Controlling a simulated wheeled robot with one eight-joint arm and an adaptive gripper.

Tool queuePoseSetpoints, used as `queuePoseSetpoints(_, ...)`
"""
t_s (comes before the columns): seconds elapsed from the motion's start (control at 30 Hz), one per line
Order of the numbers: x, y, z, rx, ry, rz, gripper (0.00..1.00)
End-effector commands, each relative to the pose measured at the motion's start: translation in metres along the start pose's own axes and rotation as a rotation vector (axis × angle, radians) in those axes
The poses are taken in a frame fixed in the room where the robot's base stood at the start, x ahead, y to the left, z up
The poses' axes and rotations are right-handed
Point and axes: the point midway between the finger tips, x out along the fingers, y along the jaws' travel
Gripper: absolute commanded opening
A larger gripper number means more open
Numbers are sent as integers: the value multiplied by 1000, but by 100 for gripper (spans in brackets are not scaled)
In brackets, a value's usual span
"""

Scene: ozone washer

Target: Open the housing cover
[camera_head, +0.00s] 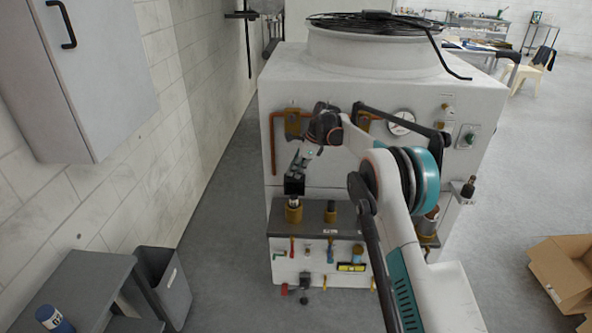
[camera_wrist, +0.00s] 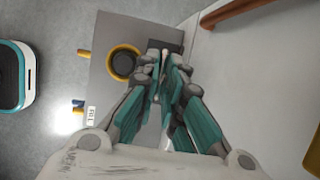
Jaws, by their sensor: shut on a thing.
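My gripper (camera_head: 297,172) reaches down over the left end of the grey shelf (camera_head: 262,224) on the front of the white washer. Its fingers (camera_wrist: 162,58) are closed together on a small black block-like part, which looks like the housing cover (camera_head: 294,186). This dark part (camera_wrist: 173,35) shows only partly beyond the fingertips in the wrist view. In the head view it sits directly above a brass-coloured cylinder (camera_head: 293,212); I cannot tell whether they touch. A second fitting with a dark top and yellow ring (camera_wrist: 125,64) stands to the left in the wrist view.
A gauge (camera_head: 401,122) and copper pipes (camera_head: 272,150) are on the washer front. Coloured valves and a yellow level (camera_head: 351,267) are below the shelf. A wall cabinet (camera_head: 85,75), a grey bin (camera_head: 165,285) and a cardboard box (camera_head: 562,270) stand around. Open floor lies to the right.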

Motion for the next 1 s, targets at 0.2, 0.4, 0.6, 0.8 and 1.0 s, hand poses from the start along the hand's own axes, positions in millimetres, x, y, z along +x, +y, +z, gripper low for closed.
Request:
queuePoseSetpoints(0.2, 0, -1, -3, 3, 4, -2, 0)
queuePoseSetpoints(0.4, 0, 0, -3, 2, 3, -1, 28)
queuePoseSetpoints(0.6, 0, 0, -2, 1, 2, -1, 28)
queuePoseSetpoints(0.8, -4, 0, -1, 1, 2, -1, 28)
queuePoseSetpoints(1.0, -33, 0, -2, 3, 3, -1, 28)
